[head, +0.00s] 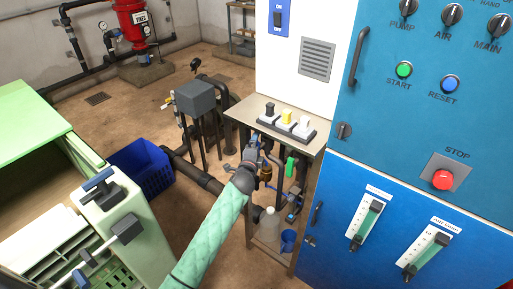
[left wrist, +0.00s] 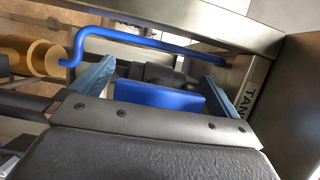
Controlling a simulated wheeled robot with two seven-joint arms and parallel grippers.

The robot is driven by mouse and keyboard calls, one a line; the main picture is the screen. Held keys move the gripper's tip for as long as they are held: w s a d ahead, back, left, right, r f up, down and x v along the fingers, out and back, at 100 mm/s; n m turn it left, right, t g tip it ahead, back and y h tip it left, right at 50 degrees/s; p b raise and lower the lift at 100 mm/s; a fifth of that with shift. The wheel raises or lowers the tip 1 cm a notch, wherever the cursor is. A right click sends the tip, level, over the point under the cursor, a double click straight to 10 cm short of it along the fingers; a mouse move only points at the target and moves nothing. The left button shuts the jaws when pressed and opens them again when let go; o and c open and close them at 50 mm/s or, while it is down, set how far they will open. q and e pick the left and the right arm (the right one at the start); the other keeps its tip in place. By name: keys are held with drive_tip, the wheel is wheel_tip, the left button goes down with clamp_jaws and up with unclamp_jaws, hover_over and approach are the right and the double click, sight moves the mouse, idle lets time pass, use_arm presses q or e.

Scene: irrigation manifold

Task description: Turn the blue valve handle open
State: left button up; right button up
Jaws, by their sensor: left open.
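My left gripper (head: 256,147) reaches down beside the pipework under the small bench. In the left wrist view its two grey-blue fingers (left wrist: 157,76) stand apart. A flat, bright blue bar (left wrist: 160,96), which looks like the blue valve handle, shows between them, in front of a dark pipe fitting (left wrist: 165,73). I cannot tell whether either finger touches it. In the head view the hand and arm cover that spot, and I cannot make out the handle there. My right gripper is not in view.
A bent blue rod (left wrist: 150,42) crosses beyond the fingers, with a brass-coloured part (left wrist: 40,57) at left. The bench (head: 240,111) carries a switch block. A plastic jug (head: 269,226) and blue cup (head: 288,241) stand below. The blue cabinet (head: 330,225) bounds the right.

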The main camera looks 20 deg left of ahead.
use_arm(q)
drive_tip(key=shift+s+f, duration=0.1)
drive_tip(key=shift+s, duration=0.35)
drive_tip(key=s+b, duration=0.3)
drive_tip(key=s, duration=0.4)
drive_tip(key=shift+d, duration=0.15)
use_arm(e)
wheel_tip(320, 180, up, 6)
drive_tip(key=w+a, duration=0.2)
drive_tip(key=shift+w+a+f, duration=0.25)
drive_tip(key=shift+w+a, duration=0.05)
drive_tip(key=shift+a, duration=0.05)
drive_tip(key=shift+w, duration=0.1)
